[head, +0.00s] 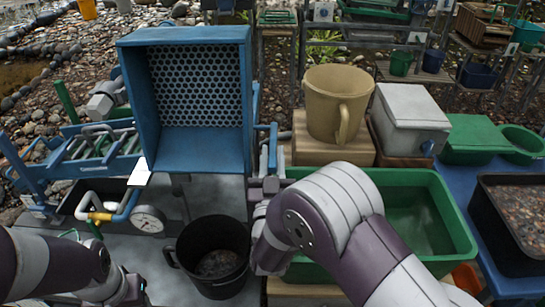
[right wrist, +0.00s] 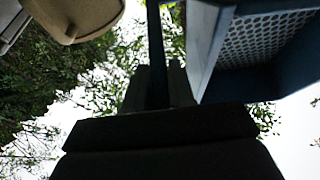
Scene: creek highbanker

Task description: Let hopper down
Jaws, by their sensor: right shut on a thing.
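The blue hopper (head: 185,41), a square box with a perforated grey plate inside, stands tipped up at the upper left, its open side facing me. It also shows at the upper right of the right wrist view (right wrist: 207,45). My right gripper (head: 268,168) is beside the hopper's lower right corner, shut on a blue bar (head: 273,143). In the right wrist view the dark bar (right wrist: 155,45) runs up between the fingers, beside the hopper. How it joins the hopper is hidden. My left gripper (head: 132,290) is low at the left, its fingers unclear.
A black bucket (head: 185,254) stands below the hopper. A pressure gauge (head: 148,219) and blue rail frame (head: 88,150) are at left. A tan jug (head: 325,108), grey box (head: 408,122) and green tub (head: 455,215) stand right. My right forearm crosses over the green tub.

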